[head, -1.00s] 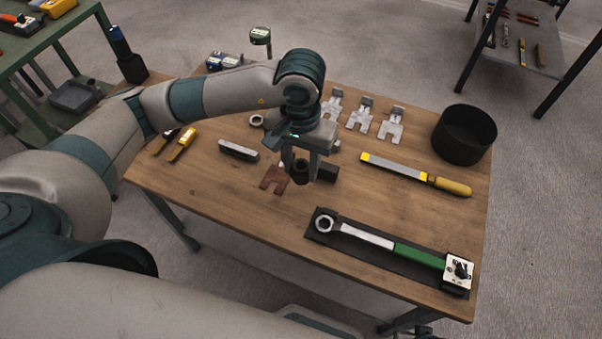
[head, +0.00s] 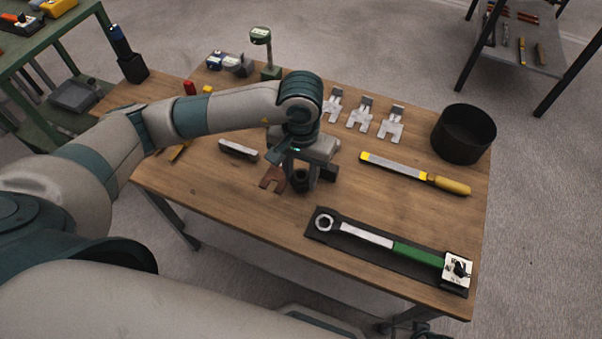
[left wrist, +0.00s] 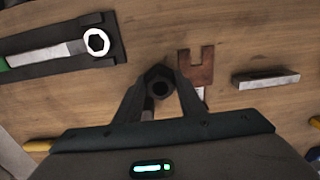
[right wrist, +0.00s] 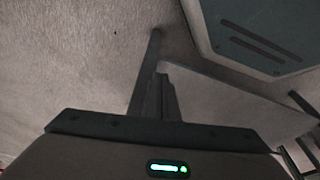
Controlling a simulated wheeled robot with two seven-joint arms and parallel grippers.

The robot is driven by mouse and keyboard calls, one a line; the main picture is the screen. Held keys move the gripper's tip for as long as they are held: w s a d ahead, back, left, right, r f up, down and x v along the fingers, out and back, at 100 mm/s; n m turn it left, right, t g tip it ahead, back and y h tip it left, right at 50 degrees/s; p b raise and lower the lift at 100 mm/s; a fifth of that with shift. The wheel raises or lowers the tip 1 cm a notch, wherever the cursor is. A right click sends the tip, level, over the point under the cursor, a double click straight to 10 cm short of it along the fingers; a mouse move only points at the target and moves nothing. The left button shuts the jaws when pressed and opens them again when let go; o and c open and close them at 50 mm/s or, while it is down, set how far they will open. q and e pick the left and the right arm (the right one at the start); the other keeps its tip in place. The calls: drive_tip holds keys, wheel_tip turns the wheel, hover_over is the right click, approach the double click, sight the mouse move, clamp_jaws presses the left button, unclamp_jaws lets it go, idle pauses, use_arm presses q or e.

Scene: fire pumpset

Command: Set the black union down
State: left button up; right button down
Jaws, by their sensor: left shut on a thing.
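The black union (head: 301,179) is a short dark ring-like fitting, held over the middle of the wooden table (head: 225,188). My left gripper (head: 303,176) is shut on it. In the left wrist view the union (left wrist: 159,84) sits between the two fingertips, its round bore facing the camera. It is at or just above the tabletop; I cannot tell whether it touches. My right gripper (right wrist: 157,78) shows only in the right wrist view, fingers together with nothing between them, over grey floor.
A wrench (head: 368,236) on a black mat is in front. A file (head: 408,172), black bowl (head: 464,134) and grey slotted plates (head: 360,113) lie further off.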

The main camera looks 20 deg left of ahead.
sight(301, 175)
use_arm(q)
drive_tip(key=shift+f, duration=0.1)
drive_tip(key=o, duration=1.3)
use_arm(e)
drive_tip(key=shift+s+r, duration=0.5)
drive_tip(key=shift+w, duration=0.25)
use_arm(q)
drive_tip(key=shift+r, duration=0.95)
wheel_tip(301, 175, up, 5)
drive_tip(key=shift+f+b, duration=0.2)
drive_tip(key=shift+b, duration=0.1)
drive_tip(key=shift+r, duration=2.9)
use_arm(e)
drive_tip(key=shift+r, duration=1.15)
